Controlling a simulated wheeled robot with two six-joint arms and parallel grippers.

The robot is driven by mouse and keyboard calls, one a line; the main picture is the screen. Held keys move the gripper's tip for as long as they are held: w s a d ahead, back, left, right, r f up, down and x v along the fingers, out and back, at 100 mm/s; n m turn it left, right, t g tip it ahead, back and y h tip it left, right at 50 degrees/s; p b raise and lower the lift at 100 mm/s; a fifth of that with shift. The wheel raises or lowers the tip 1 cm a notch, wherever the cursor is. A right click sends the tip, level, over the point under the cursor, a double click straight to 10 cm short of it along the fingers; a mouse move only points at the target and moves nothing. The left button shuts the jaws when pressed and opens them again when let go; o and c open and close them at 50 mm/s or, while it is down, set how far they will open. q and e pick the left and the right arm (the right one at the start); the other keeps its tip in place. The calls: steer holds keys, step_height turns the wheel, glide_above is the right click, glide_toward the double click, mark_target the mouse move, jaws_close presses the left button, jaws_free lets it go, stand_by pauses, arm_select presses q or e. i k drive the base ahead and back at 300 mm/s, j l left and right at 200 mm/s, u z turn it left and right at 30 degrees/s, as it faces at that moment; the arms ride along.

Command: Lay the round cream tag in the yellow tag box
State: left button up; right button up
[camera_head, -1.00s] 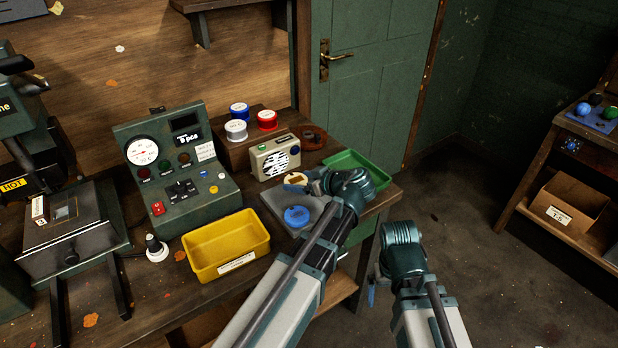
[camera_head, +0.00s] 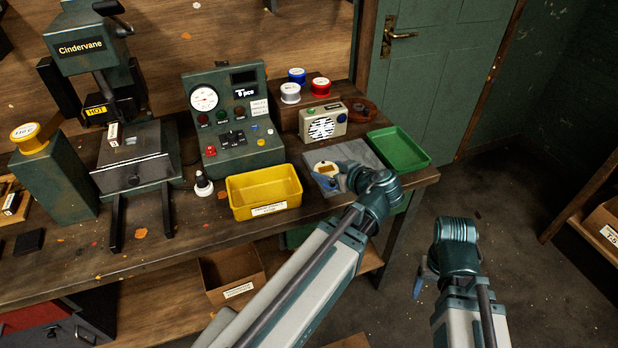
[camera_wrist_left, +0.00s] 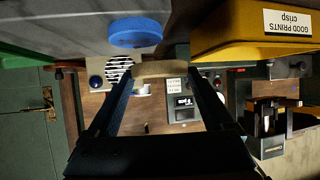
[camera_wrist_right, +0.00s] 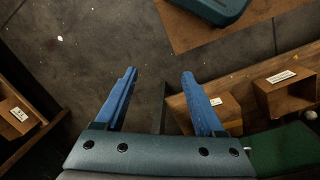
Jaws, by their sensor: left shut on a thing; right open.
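My left gripper (camera_head: 337,174) is shut on the round cream tag (camera_head: 326,168). The left wrist view shows the tag (camera_wrist_left: 160,69) edge-on between the fingertips. It is held above the grey mat (camera_head: 352,152), to the right of the yellow box. The yellow box (camera_head: 240,207) is open-topped and stands at the bench's front; its label in the left wrist view (camera_wrist_left: 222,20) reads "GOOD PRINTS crisp". A blue disc (camera_wrist_left: 136,33) lies on the mat, mostly hidden by my gripper in the head view. My right gripper (camera_wrist_right: 160,85) is open and empty, over the floor off the bench's right end.
A green tray (camera_head: 399,150) lies right of the mat. Behind are a cream radio (camera_head: 322,122) and white, blue and red tins. A green gauge console (camera_head: 236,125) stands behind the yellow box, with a small black-topped stamp (camera_head: 203,183) to its left. A press stands further left.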

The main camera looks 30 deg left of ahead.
mark_target(265, 198)
steer(key=k+j+z, duration=0.25)
steer(key=k, duration=0.2)
steer(key=k+z, duration=0.2)
steer(key=k, duration=0.2)
steer(key=k+j+z, duration=0.1)
steer(key=j, duration=0.7)
